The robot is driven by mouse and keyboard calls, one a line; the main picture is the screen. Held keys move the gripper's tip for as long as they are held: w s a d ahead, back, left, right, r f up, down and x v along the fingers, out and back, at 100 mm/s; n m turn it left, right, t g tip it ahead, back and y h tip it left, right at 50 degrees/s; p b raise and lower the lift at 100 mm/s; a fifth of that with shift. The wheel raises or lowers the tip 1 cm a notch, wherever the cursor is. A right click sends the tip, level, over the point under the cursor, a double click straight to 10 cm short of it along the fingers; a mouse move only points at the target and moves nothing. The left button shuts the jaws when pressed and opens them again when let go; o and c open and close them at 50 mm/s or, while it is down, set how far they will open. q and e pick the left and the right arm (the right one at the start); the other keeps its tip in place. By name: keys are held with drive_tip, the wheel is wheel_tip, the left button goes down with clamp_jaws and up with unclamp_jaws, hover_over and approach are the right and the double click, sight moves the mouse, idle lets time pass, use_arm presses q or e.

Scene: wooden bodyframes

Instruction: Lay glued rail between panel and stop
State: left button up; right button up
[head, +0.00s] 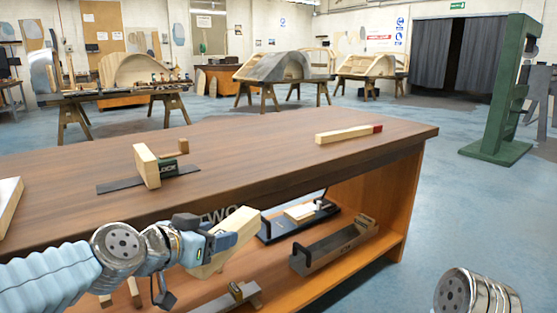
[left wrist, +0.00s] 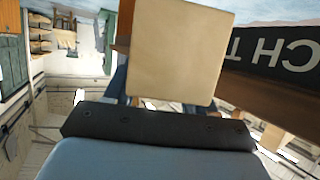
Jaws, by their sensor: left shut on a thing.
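My left gripper (head: 217,241) is shut on a pale wooden piece (head: 239,229), in front of the bench's near edge and below its top. The piece's square pale face fills the upper middle of the left wrist view (left wrist: 178,52). A pale wooden rail (head: 342,135) with a red end lies at the back right of the bench. My right gripper is out of view.
The brown bench (head: 250,150) has a clear middle. A pale board (head: 8,205) lies at its left edge. Its lower shelf holds a dark tray (head: 335,248) and other fixtures. A green post stand (head: 505,100) is on the floor at right.

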use_arm(q)
drive_tip(key=w+a+f+n+t+y, duration=0.1)
drive_tip(key=w+a+f+n+y, duration=0.15)
drive_tip(key=f, duration=0.55)
drive_tip(key=w+a+f+n+y, duration=0.2)
drive_tip(key=w+a+f, duration=0.15)
drive_tip(key=f, duration=0.45)
drive_tip(key=w+a+f+n+t+y, duration=0.1)
drive_tip(key=w+a+f+n+y, duration=0.1)
drive_tip(key=w+f, duration=0.35)
drive_tip(key=shift+m, duration=0.25)
drive_tip(key=r+p, duration=0.1)
drive_tip(key=r, duration=0.1)
drive_tip(key=s+r+p, duration=0.1)
drive_tip(key=r+p, duration=0.1)
drive_tip(key=shift+s+r+p, duration=0.1)
drive_tip(key=shift+p, duration=0.2)
